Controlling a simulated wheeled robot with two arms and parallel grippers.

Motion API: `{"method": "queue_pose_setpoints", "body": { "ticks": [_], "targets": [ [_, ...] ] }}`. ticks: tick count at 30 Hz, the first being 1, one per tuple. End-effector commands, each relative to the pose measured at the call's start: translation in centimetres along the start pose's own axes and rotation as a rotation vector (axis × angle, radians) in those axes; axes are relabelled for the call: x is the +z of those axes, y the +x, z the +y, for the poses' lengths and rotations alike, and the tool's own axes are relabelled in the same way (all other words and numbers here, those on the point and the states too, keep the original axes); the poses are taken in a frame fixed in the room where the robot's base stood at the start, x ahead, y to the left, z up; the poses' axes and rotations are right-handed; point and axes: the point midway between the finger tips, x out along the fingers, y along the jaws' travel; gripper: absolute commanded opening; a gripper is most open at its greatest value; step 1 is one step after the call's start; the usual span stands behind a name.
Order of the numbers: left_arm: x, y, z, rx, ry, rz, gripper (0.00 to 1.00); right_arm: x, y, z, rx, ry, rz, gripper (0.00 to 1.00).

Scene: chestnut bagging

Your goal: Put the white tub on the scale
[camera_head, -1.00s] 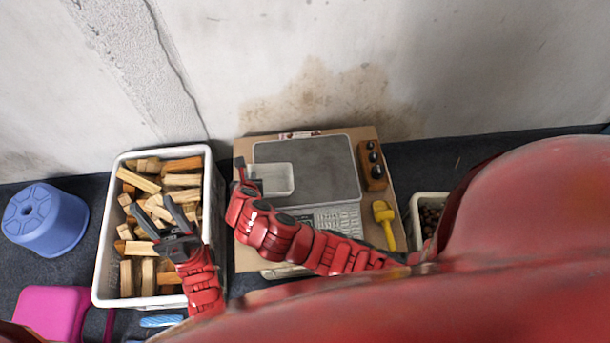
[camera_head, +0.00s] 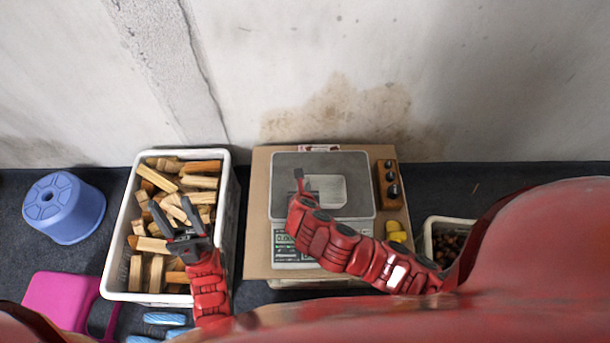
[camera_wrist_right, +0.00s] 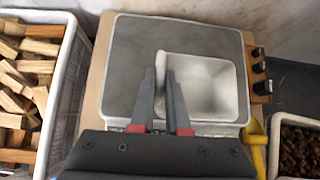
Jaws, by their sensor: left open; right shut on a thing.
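The white tub (camera_head: 329,190) is over the grey plate of the scale (camera_head: 348,163), near its middle. In the right wrist view the tub (camera_wrist_right: 207,87) appears upright and empty, over the right part of the scale plate (camera_wrist_right: 135,45). My right gripper (camera_head: 301,184) is shut on the tub's left wall; its fingers show there in the wrist view (camera_wrist_right: 161,84). I cannot tell whether the tub touches the plate. The scale's display and keys are partly hidden by my right arm. My left gripper (camera_head: 175,216) is open and empty above the wood crate.
The white crate of split wood (camera_head: 120,239) stands left of the scale's cardboard base (camera_head: 259,205). A wooden block with dark weights (camera_head: 388,185) and a yellow scoop (camera_head: 397,236) lie right of the scale. A chestnut bin (camera_head: 429,233) stands further right. A blue stool (camera_head: 64,207) is far left.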

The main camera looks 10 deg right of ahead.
Motion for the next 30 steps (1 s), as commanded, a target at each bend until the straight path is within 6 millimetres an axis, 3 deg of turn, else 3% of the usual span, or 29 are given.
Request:
{"method": "queue_pose_setpoints", "body": {
  "ticks": [1, 6, 12, 19, 29, 30],
  "targets": [
    [0.0, 0.1, 0.0, 0.000, 0.000, 0.000, 0.50, 1.2, 1.0, 0.1, 0.001, 0.007, -0.003, 0.00],
    [0.0, 0.2, 0.0, 0.000, 0.000, 0.000, 0.50, 3.0, 3.5, 0.2, 0.002, 0.002, -0.002, 0.00],
    [0.0, 0.3, 0.0, 0.000, 0.000, 0.000, 0.50, 3.9, 4.5, 0.2, 0.001, 0.000, -0.001, 0.00],
    [0.1, -0.3, 0.0, 0.000, 0.000, 0.000, 0.50, 1.3, 7.0, 0.3, 0.001, 0.000, 0.002, 0.00],
    [0.1, -0.3, 0.0, 0.000, 0.000, 0.000, 0.50, 1.2, 7.2, 0.4, 0.003, -0.002, -0.001, 0.00],
    [0.1, -0.3, 0.0, 0.000, 0.000, 0.000, 0.50, 1.2, 7.1, 0.4, 0.003, -0.001, -0.001, 0.20]
  ]
}}
